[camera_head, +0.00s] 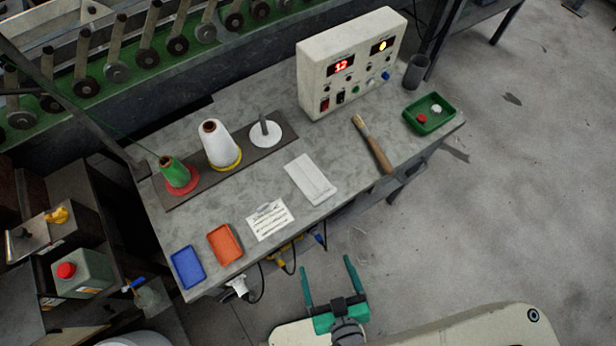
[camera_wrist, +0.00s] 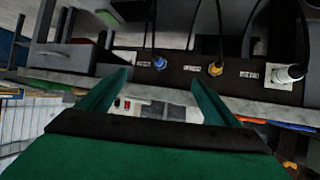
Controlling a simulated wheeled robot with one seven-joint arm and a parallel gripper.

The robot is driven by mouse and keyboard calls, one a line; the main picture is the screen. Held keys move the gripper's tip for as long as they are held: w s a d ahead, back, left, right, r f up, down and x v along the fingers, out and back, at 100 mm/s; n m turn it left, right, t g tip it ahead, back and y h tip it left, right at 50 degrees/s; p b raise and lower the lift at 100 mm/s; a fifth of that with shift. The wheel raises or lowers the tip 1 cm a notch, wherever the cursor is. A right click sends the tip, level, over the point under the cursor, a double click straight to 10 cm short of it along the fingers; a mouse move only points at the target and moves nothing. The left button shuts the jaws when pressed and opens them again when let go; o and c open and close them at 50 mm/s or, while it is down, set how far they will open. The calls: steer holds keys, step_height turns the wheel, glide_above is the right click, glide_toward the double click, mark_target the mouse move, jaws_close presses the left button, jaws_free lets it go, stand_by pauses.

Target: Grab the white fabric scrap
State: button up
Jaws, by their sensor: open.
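The white fabric scrap (camera_head: 311,179) lies flat on the grey workbench (camera_head: 262,168), near its front edge and right of a printed card. My gripper (camera_head: 329,281) is green, open and empty. In the head view it is in front of the bench, below the scrap in the picture and apart from it. In the wrist view its two fingers (camera_wrist: 160,98) are spread wide with nothing between them. I cannot make out the scrap in the wrist view, which looks at the bench's edge and its sockets.
Plugs and cables hang along the front edge.

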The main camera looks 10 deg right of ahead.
steer(key=w+d+f+m+g, duration=0.1)
steer(key=w+d, duration=0.2)
steer(key=d, duration=0.4)
steer(key=w+d+f+m+g, duration=0.1)
steer(key=w+d+m+g, duration=0.1)
steer(key=d, duration=0.5)
steer(key=w+d+r+m+g, duration=0.2)
steer(key=w+d+r, duration=0.2)
steer(key=w+d, duration=0.15)
steer(key=w+a+r+n+g+y, duration=0.1)
steer(key=w+a+r+g, duration=0.1)
steer(key=w+a+r, duration=0.1)
steer(key=w+a+r+n+g, duration=0.1)
steer(key=w+a+r+n, duration=0.1)
steer(key=r, duration=0.1)
steer(key=shift+w+a+r+g+y, duration=0.15)
steer(key=shift+w+a+g+y, duration=0.25)
step_height(320, 180, up, 8)
steer(key=n+g+h, duration=0.2)
steer(key=n+g, duration=0.2)
steer(key=n, duration=0.2)
glide_above(323, 194)
steer(key=f, duration=0.4)
steer(key=shift+w+a+f, duration=0.1)
steer(key=shift+w+f, duration=0.2)
steer(key=shift+w, duration=0.05)
steer(key=shift+s+f, duration=0.2)
steer(key=shift+f, duration=1.15)
steer(key=shift+s+f, duration=0.2)
steer(key=shift+f, duration=1.1)
